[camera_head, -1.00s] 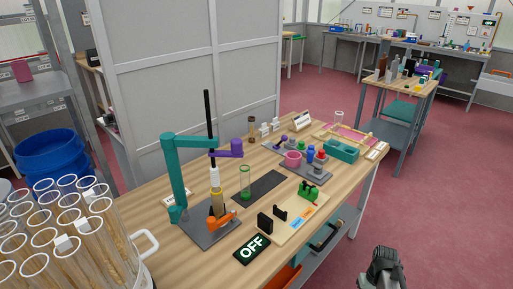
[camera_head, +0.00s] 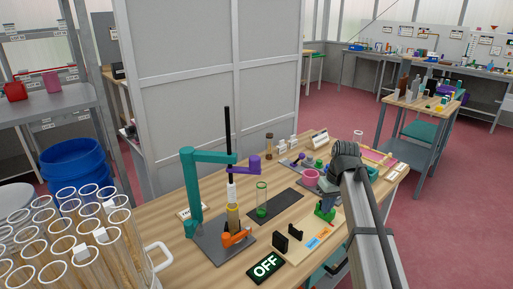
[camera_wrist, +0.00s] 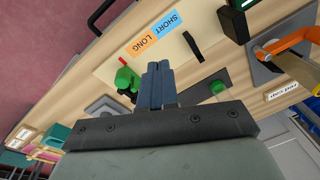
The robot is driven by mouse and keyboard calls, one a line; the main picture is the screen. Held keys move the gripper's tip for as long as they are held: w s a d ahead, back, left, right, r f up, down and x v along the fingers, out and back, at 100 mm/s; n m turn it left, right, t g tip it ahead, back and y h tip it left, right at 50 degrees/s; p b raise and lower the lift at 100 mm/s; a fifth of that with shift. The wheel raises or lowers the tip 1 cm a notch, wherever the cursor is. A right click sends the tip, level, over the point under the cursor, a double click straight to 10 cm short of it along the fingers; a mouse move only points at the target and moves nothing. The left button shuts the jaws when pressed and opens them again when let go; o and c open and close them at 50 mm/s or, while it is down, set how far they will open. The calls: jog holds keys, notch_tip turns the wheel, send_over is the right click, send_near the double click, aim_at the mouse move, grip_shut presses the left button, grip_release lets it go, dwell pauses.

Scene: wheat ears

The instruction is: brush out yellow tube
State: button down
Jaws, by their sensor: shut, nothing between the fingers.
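The yellow tube (camera_head: 232,219) stands upright in a teal stand (camera_head: 194,195) at the left of the bench. An orange clamp (camera_head: 236,238) is at its lower part. My gripper (camera_head: 327,192) is shut and empty, pointing down close to a green holder (camera_head: 325,213), well right of the yellow tube. In the wrist view the fingers (camera_wrist: 157,75) are together beside the green holder (camera_wrist: 125,80); I cannot tell whether they touch it.
A clear tube with a green base (camera_head: 262,203) stands on a dark mat between my gripper and the stand. A board with SHORT and LONG labels (camera_head: 316,240) and an OFF sign (camera_head: 265,265) lie in front. Large glass tubes (camera_head: 70,235) crowd the lower left.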

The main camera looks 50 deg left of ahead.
jog(key=s+a+r+n, duration=0.1)
jog(key=s+a+r, duration=0.15)
jog(key=r, duration=0.35)
jog(key=s+a+r+n+y, duration=0.1)
jog(key=s+a+r, duration=0.1)
jog(key=a+r, duration=0.35)
jog(key=s+a+r+n, duration=0.1)
jog(key=s+a+r, duration=0.15)
jog(key=r, duration=0.45)
jog(key=n+y, duration=0.1)
jog(key=n, duration=0.1)
send_near(254, 155)
jog(key=shift+t, duration=0.3)
jog(key=x, duration=0.5)
jog(key=shift+s+f, duration=0.2)
jog(key=shift+s, duration=0.15)
jog(key=shift+a+f, duration=0.1)
jog(key=shift+f, duration=0.4)
notch_tip(254, 155, down, 14)
jog(key=shift+s, duration=0.1)
